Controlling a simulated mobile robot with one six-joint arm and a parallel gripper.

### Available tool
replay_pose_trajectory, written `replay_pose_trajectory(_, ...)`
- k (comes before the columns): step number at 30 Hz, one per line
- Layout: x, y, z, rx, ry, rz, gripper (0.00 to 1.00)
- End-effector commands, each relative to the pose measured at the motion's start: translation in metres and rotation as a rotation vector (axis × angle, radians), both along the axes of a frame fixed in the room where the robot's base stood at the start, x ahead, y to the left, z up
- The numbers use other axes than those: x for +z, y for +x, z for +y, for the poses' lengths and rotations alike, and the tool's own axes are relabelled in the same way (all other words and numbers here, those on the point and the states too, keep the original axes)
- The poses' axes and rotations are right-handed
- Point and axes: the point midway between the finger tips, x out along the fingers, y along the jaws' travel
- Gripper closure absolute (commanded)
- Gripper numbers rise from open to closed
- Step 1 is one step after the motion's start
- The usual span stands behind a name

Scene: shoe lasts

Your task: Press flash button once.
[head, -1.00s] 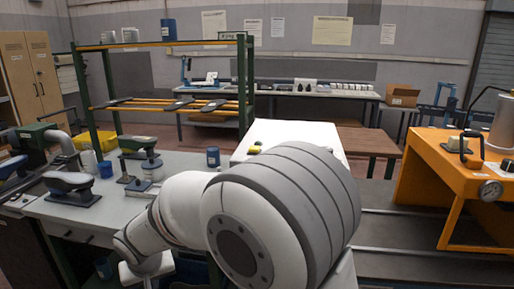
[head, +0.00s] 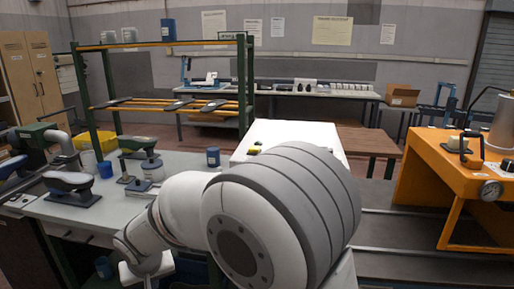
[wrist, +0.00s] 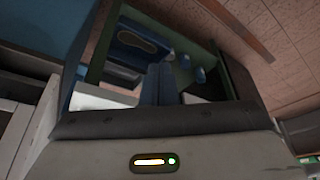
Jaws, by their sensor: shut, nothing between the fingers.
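I cannot make out a flash button for certain in either view. In the wrist view, two dark blue narrow pieces stand side by side in the middle; they look like the fingers of my gripper (wrist: 158,72), together with nothing between them. Below them, a pale grey casing carries a dark oval panel (wrist: 154,162) with a lit orange-white bar and a green light. I cannot tell whether this casing is mine. In the head view my large white and grey arm fills the lower middle and hides my gripper.
A grey workbench (head: 90,212) at left holds shoe lasts on stands, a blue cup (head: 105,169) and a dark blue cup (head: 213,157). A green-framed rack (head: 243,95) stands behind. Floor shows between bench and machine.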

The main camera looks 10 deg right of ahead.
Motion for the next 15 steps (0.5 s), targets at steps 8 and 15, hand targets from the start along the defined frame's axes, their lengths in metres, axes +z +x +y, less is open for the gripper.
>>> replay_pose_trajectory(8, 0.002, 0.0, -0.005, -0.005, 0.0, 0.0, 1.0)
replay_pose_trajectory(15, 0.036, -0.006, -0.095, -0.091, -0.019, 0.015, 1.0)
